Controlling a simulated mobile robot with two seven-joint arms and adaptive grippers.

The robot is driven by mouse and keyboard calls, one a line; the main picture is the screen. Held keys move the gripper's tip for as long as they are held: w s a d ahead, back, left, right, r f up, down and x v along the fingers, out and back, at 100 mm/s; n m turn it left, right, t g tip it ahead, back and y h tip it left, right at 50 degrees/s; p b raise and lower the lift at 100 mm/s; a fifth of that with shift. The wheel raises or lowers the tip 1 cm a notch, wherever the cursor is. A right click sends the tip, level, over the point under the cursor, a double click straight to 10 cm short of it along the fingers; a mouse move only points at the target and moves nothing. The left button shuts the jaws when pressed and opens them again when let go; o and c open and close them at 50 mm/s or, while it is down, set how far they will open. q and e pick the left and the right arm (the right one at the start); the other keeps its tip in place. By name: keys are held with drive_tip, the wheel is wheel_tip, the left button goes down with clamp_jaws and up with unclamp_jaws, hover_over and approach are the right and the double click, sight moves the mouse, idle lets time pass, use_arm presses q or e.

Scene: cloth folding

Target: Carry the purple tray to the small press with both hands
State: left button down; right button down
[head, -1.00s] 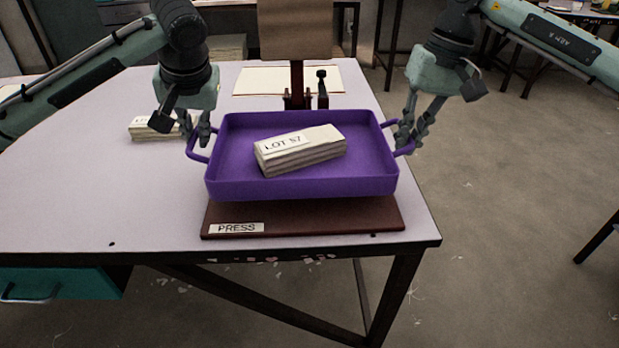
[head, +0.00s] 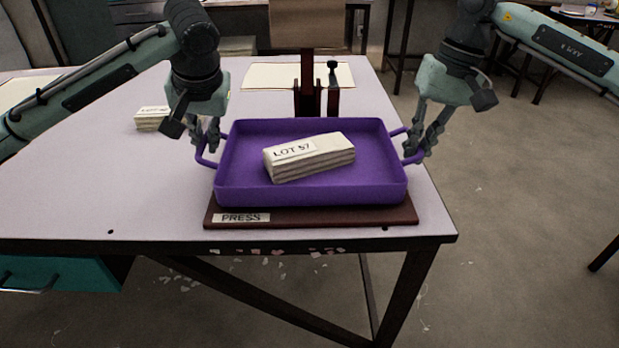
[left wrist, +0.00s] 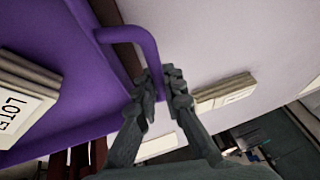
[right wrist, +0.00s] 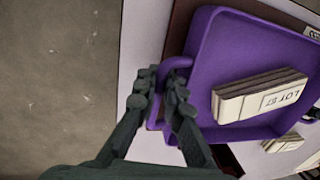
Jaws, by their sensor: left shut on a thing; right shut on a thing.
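The purple tray (head: 232,185) is held level over the brown base board of the press (head: 312,216), which bears a "PRESS" label. I cannot tell whether the tray touches the board. A folded cloth stack labelled "LOT 57" (head: 312,158) lies in the tray. My left gripper (head: 208,140) is shut on the tray's left handle, which also shows in the left wrist view (left wrist: 148,42). My right gripper (head: 416,147) is shut on the right handle, seen in the right wrist view (right wrist: 163,78). The press's upright (head: 307,85) stands behind the tray.
The pale table (head: 90,190) has free room at the left. Another labelled stack (head: 152,119) lies behind my left gripper. A flat pale sheet (head: 262,76) lies at the back. The table's right edge is close to my right gripper. A teal drawer (head: 65,273) hangs below.

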use_arm(q)
drive_tip(key=shift+f+b, duration=0.3)
drive_tip(key=shift+f, duration=0.3)
use_arm(e)
drive_tip(key=shift+f, duration=0.55)
use_arm(q)
drive_tip(key=c, duration=2)
unclamp_jaws()
drive_tip(key=shift+r, duration=0.2)
use_arm(e)
drive_tip(key=c, duration=2)
unclamp_jaws()
drive_tip(key=shift+r, duration=0.15)
use_arm(q)
drive_tip(key=o, duration=0.4)
use_arm(e)
drive_tip(key=o, duration=0.4)
drive_tip(key=shift+c, duration=0.2)
